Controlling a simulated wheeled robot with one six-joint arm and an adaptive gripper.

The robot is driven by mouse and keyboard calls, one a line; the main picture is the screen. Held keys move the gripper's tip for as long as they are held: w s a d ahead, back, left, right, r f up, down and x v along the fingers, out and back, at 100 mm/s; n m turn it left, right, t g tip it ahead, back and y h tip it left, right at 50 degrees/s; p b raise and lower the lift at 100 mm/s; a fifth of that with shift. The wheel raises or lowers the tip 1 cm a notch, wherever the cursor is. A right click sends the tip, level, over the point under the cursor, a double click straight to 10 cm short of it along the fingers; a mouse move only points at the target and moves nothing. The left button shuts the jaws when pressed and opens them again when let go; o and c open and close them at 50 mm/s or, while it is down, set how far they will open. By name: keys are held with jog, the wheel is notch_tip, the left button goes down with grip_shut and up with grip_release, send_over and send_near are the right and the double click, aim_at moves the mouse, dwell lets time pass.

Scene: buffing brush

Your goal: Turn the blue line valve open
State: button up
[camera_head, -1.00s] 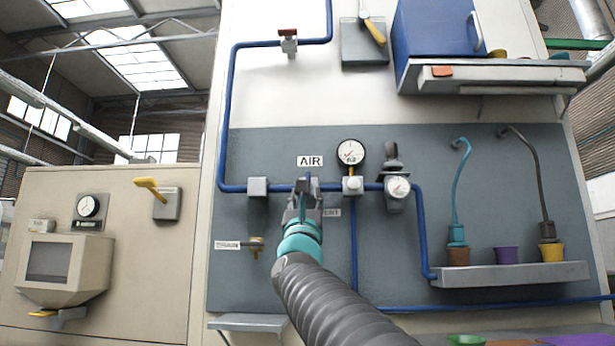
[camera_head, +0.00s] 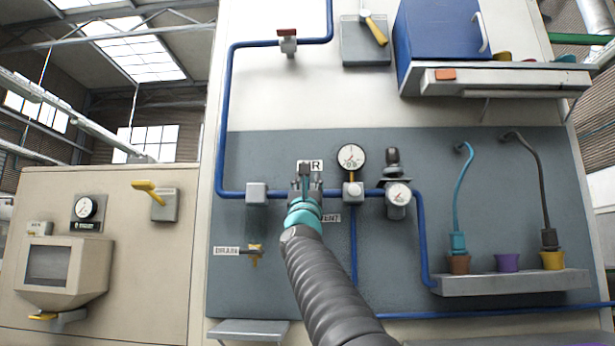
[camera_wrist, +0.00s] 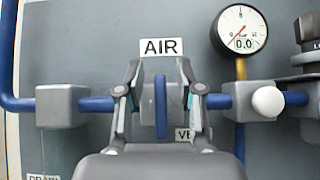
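The blue valve handle (camera_wrist: 161,107) stands upright on the blue air line, across the horizontal pipe, below the AIR sign (camera_wrist: 162,47). My gripper (camera_wrist: 158,78) is open in the wrist view, with one finger on each side of the handle and a visible gap on both sides. How deep the fingertips reach past the handle I cannot tell. In the head view my gripper (camera_head: 308,178) covers the handle and part of the AIR sign.
A round gauge (camera_wrist: 240,29) showing 0.0 and a white knob (camera_wrist: 267,102) sit to the right. A grey block (camera_wrist: 61,106) is on the pipe to the left. Below are the VENT label (camera_head: 331,218) and a yellow drain valve (camera_head: 255,253). A shelf (camera_head: 510,283) holds coloured cups.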

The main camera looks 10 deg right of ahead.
grip_shut()
